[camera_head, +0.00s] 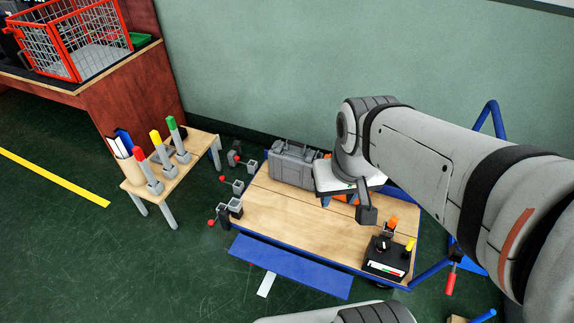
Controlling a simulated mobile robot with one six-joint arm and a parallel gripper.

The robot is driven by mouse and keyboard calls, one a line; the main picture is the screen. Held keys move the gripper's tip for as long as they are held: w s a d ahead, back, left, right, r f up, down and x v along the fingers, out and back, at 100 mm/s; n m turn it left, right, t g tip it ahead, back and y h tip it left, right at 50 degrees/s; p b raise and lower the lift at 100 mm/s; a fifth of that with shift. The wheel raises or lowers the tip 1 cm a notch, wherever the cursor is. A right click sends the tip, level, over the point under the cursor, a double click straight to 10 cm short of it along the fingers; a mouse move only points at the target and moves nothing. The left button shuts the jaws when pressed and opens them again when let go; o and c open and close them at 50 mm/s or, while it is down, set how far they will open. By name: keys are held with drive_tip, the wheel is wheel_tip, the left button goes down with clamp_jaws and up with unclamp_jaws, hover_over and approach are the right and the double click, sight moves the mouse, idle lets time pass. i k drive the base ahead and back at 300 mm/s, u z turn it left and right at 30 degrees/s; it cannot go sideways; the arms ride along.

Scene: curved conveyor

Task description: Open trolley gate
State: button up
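The trolley (262,215) has a light wooden deck on a blue frame, with a blue tube handle (492,108) at its right. A long blue panel (290,266) lies along the trolley's front edge, sloping outward and low; it may be the gate, but I cannot be sure. My gripper (347,204) hangs over the middle of the deck, apart from the blue panel. One dark finger shows; the other is mostly hidden, so its opening is unclear. Small red-handled fittings (228,183) stand off the trolley's left side. Another red handle (451,282) hangs at its right.
A grey case (292,166) and orange items (346,197) are at the deck's back. A black control box (388,259) sits front right. A small bench (160,190) with coloured tools and a desk with a red wire basket (90,45) stand left.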

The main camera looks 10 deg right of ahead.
sight(337, 282)
drive_tip(key=z, duration=1.1)
drive_tip(key=k, duration=1.2)
drive_tip(key=u, duration=0.65)
